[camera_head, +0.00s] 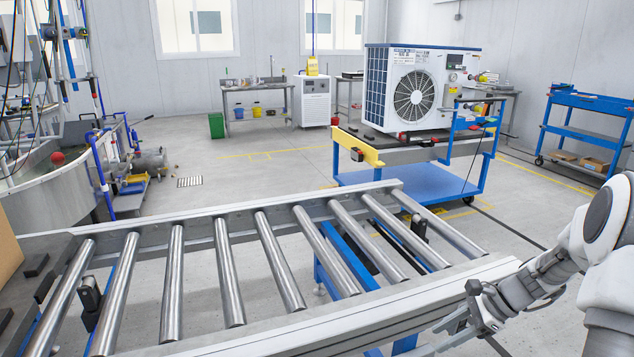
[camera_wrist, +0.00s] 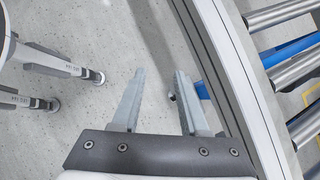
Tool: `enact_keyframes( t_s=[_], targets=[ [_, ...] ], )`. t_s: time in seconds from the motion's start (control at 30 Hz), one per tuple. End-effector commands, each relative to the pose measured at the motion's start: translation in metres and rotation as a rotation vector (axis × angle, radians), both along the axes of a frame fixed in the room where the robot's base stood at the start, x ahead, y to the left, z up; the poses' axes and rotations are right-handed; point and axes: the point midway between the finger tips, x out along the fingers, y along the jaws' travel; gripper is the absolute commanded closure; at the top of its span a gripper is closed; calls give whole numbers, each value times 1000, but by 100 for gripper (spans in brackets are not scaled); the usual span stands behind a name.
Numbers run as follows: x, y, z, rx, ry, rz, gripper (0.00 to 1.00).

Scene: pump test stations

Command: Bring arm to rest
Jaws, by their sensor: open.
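My gripper (camera_head: 468,316) is at the lower right in the head view, beside the near rail of a roller conveyor (camera_head: 330,325). The fingers are open and hold nothing. The conveyor rail (camera_wrist: 232,75) runs close along the right of the fingers, and I see no clear contact. My arm comes in from the right edge of the head view, bent down toward the conveyor's end.
A blue cart (camera_head: 400,186) carrying a white fan unit (camera_head: 412,88) stands behind the conveyor. A blue shelf cart (camera_head: 590,125) is at the far right. A tank (camera_head: 50,185) with pipes stands at left. A cardboard box (camera_head: 8,245) is at the left edge. Mid-floor is clear.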

Motion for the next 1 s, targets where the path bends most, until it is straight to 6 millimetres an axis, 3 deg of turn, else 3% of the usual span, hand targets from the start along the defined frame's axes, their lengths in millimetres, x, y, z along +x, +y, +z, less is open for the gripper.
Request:
enact_keyframes(
  t_s=[0.1,0.5,0.8,1.0],
  targets=[
    [-10,22,36,-112,-66,153,56],
    [-68,82,128,-454,-289,645,56],
    [-124,113,178,-691,-471,993,56],
    [-163,125,198,-829,-590,1185,56]
  ],
)
